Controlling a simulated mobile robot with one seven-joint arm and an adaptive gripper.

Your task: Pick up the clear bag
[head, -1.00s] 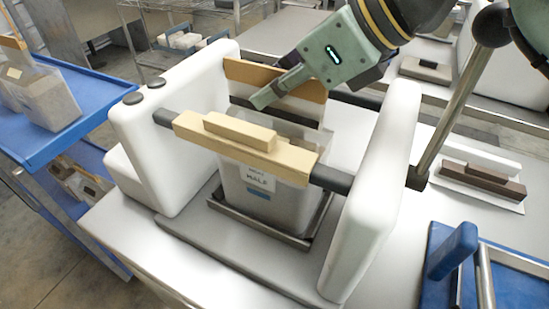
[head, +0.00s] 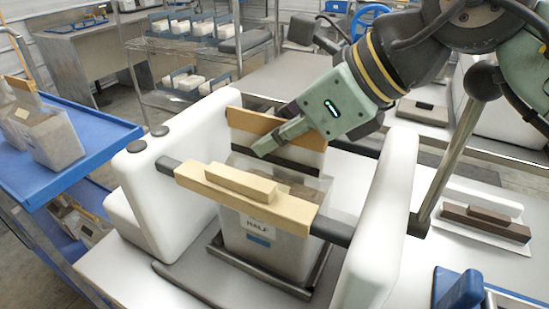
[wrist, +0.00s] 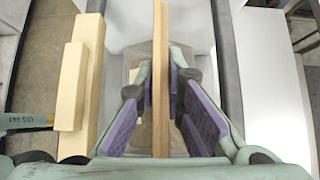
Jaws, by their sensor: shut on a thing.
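The clear bag (head: 265,236) hangs upright in a white frame at the middle of the head view, with a "HALF" label on its front. A tan bar (head: 245,195) with a raised block runs across its front top. A thin tan board (head: 297,132) stands behind its mouth. My gripper (head: 265,149) is at this board. In the wrist view, its purple-padded fingers (wrist: 162,80) are on either side of the board's edge (wrist: 160,40), shut on it. Whether the board is fixed to the bag is hidden.
White side walls (head: 385,215) stand left and right of the bag, joined by dark rods. A metal tray rim (head: 262,274) lies under it. A blue cart (head: 98,150) with other bags is at left. A brown-handled piece (head: 485,222) lies at right.

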